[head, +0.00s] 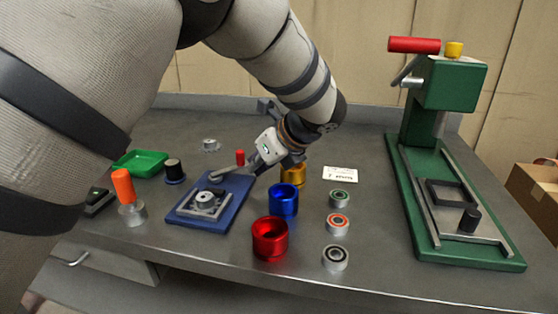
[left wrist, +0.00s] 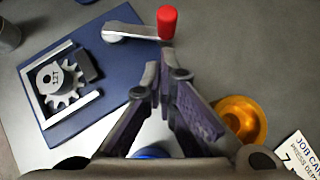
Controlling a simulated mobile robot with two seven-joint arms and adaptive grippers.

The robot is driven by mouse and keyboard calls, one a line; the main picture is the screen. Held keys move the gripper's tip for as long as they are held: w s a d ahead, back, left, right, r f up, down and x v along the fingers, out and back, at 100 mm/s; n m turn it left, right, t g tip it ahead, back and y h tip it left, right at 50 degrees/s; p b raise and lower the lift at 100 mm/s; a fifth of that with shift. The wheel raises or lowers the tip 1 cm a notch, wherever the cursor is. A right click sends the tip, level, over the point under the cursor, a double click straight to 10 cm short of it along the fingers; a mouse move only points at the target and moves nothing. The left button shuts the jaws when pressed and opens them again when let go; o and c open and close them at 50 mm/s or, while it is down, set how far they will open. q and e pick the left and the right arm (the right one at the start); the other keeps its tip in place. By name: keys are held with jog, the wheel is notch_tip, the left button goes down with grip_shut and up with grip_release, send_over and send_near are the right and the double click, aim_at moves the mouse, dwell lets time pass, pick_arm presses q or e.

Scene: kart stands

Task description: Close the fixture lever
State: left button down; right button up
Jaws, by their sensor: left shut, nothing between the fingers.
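The fixture is a blue plate (head: 235,200) on the bench, also in the left wrist view (left wrist: 120,85). A toothed grey gear (left wrist: 60,85) sits in its bracket, beside a dark block. The silver lever (left wrist: 135,32) reaches from its pivot on the plate to a red knob (left wrist: 167,22), which stands upright at the plate's edge; the knob also shows in the head view (head: 240,157). My left gripper (left wrist: 165,80) is shut and empty, its fingertips close beside the knob. I cannot tell whether they touch it. My right gripper is out of view.
Blue (head: 284,200), red (head: 270,238) and yellow (head: 293,175) cups stand right of the fixture, with several bearings (head: 337,224) beyond. A green press (head: 420,190) stands far right. An orange-handled tool (head: 124,187) and green tray (head: 140,163) are left.

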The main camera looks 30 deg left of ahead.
aim_at(244, 162)
pick_arm(q)
jog(key=shift+w+a+r, duration=0.1)
jog(key=shift+w+a, duration=0.1)
jog(key=shift+a, duration=0.25)
jog(key=shift+w+a, duration=0.15)
jog(key=shift+a, duration=0.3)
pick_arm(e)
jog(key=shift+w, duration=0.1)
pick_arm(q)
jog(key=shift+w+f, duration=0.15)
jog(key=shift+f, duration=0.05)
jog(key=shift+w+a+f+n+g+b, duration=0.1)
jog(key=shift+w+f+n+g+b, duration=0.1)
jog(key=shift+n+g+b, duration=0.3)
jog(key=shift+w+a+f+n+g+b, duration=0.1)
jog(key=shift+w+f+n+g+b, duration=0.05)
jog(key=shift+n+g+b, duration=0.35)
jog(key=shift+w+r+n, duration=0.1)
jog(key=shift+r+n, duration=0.1)
jog(key=shift+n, duration=0.1)
jog(key=shift+w+a+r, duration=0.25)
jog(key=shift+r, duration=0.1)
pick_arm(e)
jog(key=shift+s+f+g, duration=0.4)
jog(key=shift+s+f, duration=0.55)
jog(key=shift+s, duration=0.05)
